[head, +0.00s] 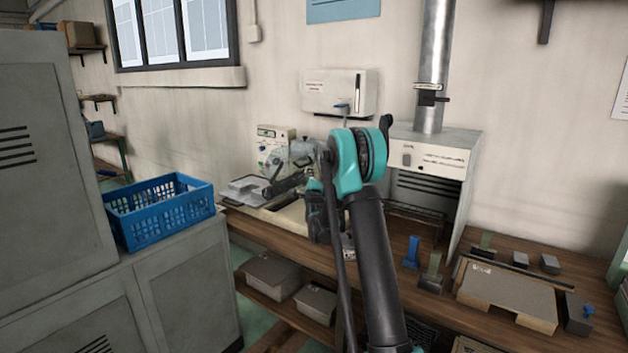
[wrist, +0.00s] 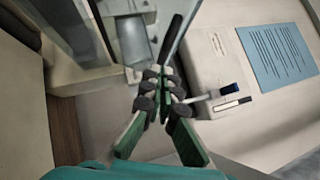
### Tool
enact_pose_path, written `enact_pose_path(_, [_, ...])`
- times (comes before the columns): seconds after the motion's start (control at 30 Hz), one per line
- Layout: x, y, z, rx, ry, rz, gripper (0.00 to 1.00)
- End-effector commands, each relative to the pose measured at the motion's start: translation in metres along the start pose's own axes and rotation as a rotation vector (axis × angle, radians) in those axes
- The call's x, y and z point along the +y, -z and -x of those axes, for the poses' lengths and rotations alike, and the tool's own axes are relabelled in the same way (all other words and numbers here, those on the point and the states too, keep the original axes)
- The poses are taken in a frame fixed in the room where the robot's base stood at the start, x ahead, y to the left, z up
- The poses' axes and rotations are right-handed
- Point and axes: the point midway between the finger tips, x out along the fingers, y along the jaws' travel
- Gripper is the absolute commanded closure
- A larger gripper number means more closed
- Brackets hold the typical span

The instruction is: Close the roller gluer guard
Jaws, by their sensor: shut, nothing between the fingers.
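The roller gluer (head: 272,140) stands on the bench against the wall, left of my raised arm. Its clear guard (head: 278,160) shows as a translucent panel in front of the gluer's body, partly covered by my arm; its exact angle is hard to tell. In the wrist view a grey roller (wrist: 135,40) lies behind clear panelling, and a dark bar reaches down close to my fingertips. My gripper (wrist: 164,76) is shut and empty, with its green fingers together. Its tips are close to the dark bar; I cannot tell whether they touch. The head view mostly hides the gripper.
A white wall box (head: 339,92) hangs above the gluer. A hooded unit with a metal duct (head: 435,60) stands to the right. A blue crate (head: 160,210) sits on the left cabinet. Blocks and a wooden board (head: 507,295) occupy the right bench.

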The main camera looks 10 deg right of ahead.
Motion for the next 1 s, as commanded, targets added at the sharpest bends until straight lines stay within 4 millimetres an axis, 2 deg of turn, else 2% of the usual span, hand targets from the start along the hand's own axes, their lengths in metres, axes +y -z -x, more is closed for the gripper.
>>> enact_pose_path(0.57, [-0.001,-0.006,-0.005,0.000,-0.005,0.005,1.00])
enact_pose_path(1.0, [-0.019,-0.018,-0.018,0.001,-0.145,0.141,1.00])
